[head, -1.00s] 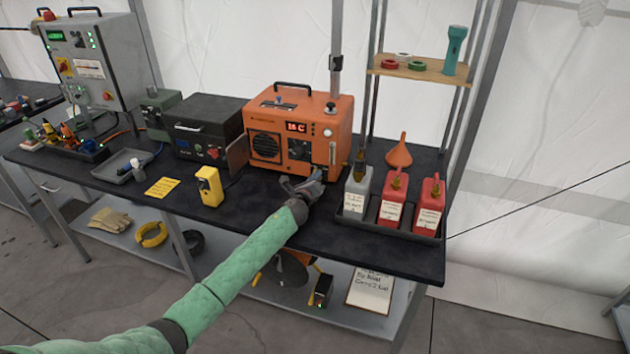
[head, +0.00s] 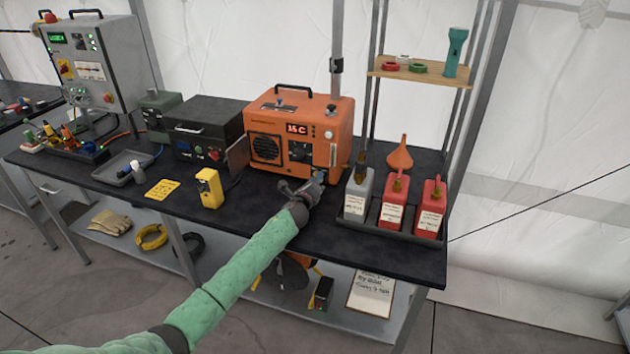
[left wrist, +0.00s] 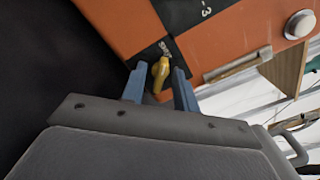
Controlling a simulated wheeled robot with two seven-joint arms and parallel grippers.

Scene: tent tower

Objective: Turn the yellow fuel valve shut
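The yellow fuel valve handle (left wrist: 160,74) sits on a dark patch at the heater's lower edge in the left wrist view. In the head view my gripper hides it. My left gripper (left wrist: 160,80) has its two blue fingers apart, one on each side of the handle. In the head view the left gripper (head: 312,184) is low at the heater's front. My right gripper is not in view.
A black tray (head: 410,236) with a grey can (head: 357,196) and two red cans (head: 394,206) stands close to the right of the gripper. A yellow meter (head: 209,187) stands to the left. An orange funnel (head: 400,154) is behind the cans. The bench front is bare.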

